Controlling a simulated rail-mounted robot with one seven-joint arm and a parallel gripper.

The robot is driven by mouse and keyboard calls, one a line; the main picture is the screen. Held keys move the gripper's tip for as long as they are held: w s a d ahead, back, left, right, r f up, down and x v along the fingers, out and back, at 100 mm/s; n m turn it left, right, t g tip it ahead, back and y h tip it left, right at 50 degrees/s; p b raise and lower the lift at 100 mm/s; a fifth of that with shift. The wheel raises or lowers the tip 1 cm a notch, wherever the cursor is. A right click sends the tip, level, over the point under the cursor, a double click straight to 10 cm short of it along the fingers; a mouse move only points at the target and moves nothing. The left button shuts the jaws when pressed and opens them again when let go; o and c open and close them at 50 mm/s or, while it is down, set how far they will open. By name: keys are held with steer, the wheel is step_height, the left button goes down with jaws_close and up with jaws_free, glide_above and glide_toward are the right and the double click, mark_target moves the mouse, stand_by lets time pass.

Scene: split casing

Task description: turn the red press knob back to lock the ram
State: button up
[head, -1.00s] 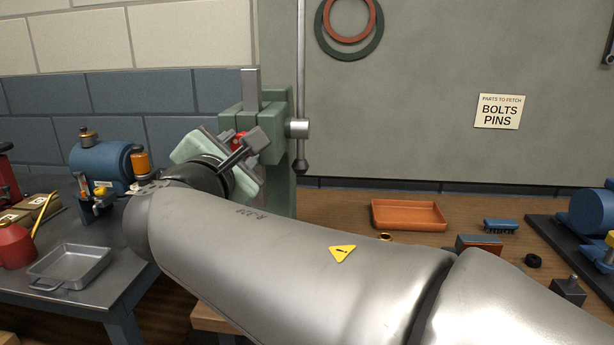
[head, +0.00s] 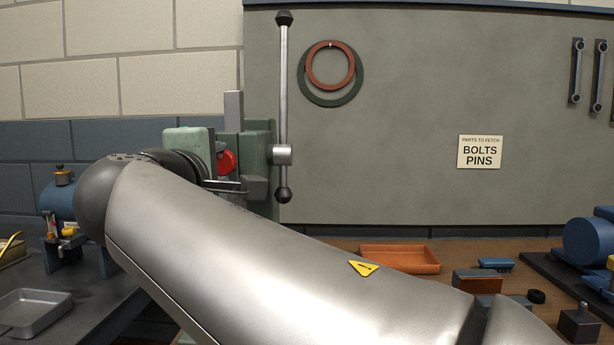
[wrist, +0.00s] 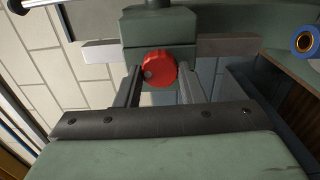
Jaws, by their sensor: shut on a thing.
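The red press knob (head: 227,161) sits on the front of the green press (head: 258,150). My gripper (wrist: 160,72) is at the knob, with one finger on each side of it in the wrist view. The fingers are shut on the red knob (wrist: 160,68), whose round face shows between and beyond the fingertips. In the head view my gripper and wrist partly cover the press. The grey ram bar (head: 234,110) stands upright above the press body.
The press's long lever (head: 283,100) stands vertical just right of the press. A metal tray (head: 35,312) is on the dark table at left.

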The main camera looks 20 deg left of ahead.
stand_by(0.6)
steer(key=o, duration=1)
steer(key=v, duration=1.2)
